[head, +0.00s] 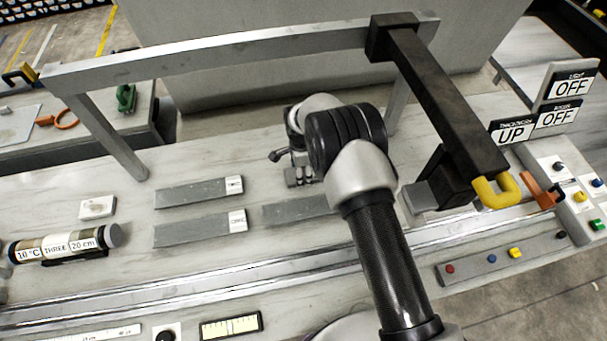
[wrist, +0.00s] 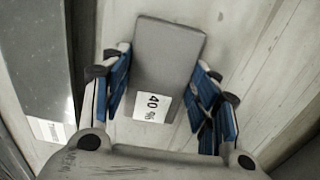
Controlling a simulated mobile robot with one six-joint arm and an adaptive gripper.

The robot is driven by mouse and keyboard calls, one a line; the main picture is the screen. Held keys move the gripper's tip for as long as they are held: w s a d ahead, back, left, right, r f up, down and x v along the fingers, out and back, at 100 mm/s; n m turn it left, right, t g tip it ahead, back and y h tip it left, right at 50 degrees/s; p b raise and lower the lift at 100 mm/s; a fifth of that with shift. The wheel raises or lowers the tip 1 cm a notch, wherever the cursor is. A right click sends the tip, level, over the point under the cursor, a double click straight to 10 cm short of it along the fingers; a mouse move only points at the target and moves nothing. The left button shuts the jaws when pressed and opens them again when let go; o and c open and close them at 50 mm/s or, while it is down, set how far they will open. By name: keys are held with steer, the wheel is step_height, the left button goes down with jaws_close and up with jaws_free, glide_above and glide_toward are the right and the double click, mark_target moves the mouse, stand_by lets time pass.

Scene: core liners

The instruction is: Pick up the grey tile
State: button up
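The grey tile (wrist: 168,55) shows in the wrist view as a flat grey block with a white "40 %" label on its near end. My gripper (wrist: 163,80) is open, with its blue-padded fingers on either side of the tile and narrow gaps beside it. I cannot tell the height of the fingertips over the bench exactly. In the head view my gripper (head: 300,174) points down over the bench behind my wrist.
Long grey slabs with white labels lie left of my gripper (head: 199,191) (head: 200,229); another (head: 298,209) lies partly behind my arm. A labelled core tube (head: 62,244) rests at the left. A metal frame (head: 210,54) with a dark arm (head: 440,95) stands over the bench.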

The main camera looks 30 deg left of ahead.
steer(key=c, duration=0.5)
